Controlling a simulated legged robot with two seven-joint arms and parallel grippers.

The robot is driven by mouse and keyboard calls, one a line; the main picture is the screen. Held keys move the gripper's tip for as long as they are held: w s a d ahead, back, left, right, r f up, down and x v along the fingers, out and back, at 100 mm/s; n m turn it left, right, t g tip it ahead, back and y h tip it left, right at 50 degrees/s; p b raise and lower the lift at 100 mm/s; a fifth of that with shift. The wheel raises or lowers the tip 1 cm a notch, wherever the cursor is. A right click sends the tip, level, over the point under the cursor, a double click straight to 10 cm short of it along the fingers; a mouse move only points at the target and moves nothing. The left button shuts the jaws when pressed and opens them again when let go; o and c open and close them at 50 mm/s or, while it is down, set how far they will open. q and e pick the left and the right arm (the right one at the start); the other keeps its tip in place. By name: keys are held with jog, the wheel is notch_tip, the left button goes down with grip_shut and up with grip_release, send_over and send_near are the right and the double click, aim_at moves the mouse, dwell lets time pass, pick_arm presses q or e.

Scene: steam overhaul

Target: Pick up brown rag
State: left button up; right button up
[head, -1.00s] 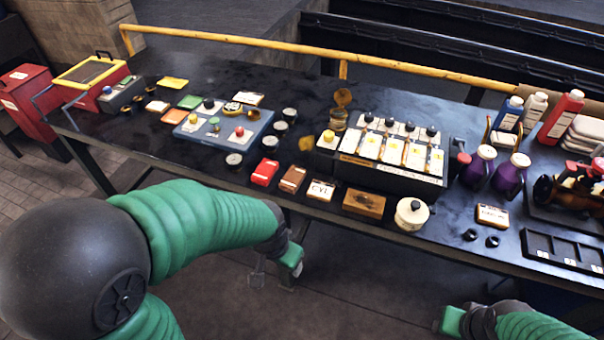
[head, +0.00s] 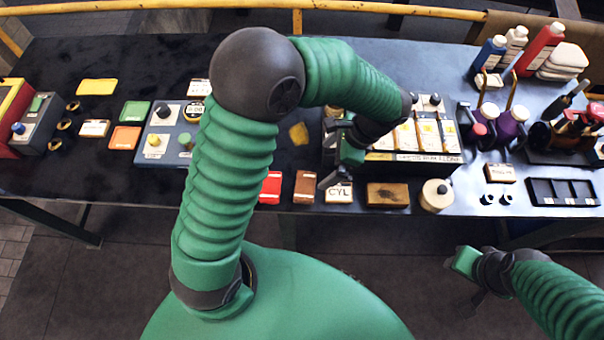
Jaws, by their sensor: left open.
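Two small brown flat things lie at the table's front edge: a plain brown one (head: 308,187) and a larger, dark-stained brown one (head: 388,194). I cannot tell for sure which is the rag. A white piece marked CYL (head: 339,192) lies between them. My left gripper (head: 338,168) is open and empty, fingers pointing down, above the table edge near the CYL piece, between the two brown things. My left arm hides part of the table's middle. My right gripper (head: 466,283) appears open and empty, low in front of the table.
A red piece (head: 270,187) lies left, a round cream pot (head: 436,195) right. Bottles (head: 540,48) and a black tray (head: 562,192) are further right. A yellow rail (head: 400,9) runs behind.

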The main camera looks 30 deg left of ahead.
pick_arm(q)
send_near(305, 185)
jog(key=d, duration=0.1)
jog(key=a+f, duration=0.2)
jog(key=f, duration=0.1)
jog(key=a+f, duration=0.1)
jog(key=shift+s+f, duration=0.15)
jog(key=shift+s, duration=0.1)
jog(key=x, duration=0.4)
jog(key=shift+s+a+f+p, duration=0.1)
jog(key=shift+s+a+p, duration=0.1)
jog(key=shift+a+p, duration=0.1)
jog(key=shift+w+d, duration=0.15)
jog(key=shift+d, duration=0.85)
jog(key=shift+c, duration=0.3)
jog(key=shift+d, duration=0.1)
jog(key=shift+c, duration=2.3)
jog(key=shift+a, duration=0.65)
jog(key=c, duration=0.7)
pick_arm(e)
jog(key=shift+s+d+r, duration=0.15)
jog(key=shift+s+d, duration=0.05)
jog(key=shift+d, duration=0.75)
pick_arm(q)
jog(key=shift+d, duration=0.15)
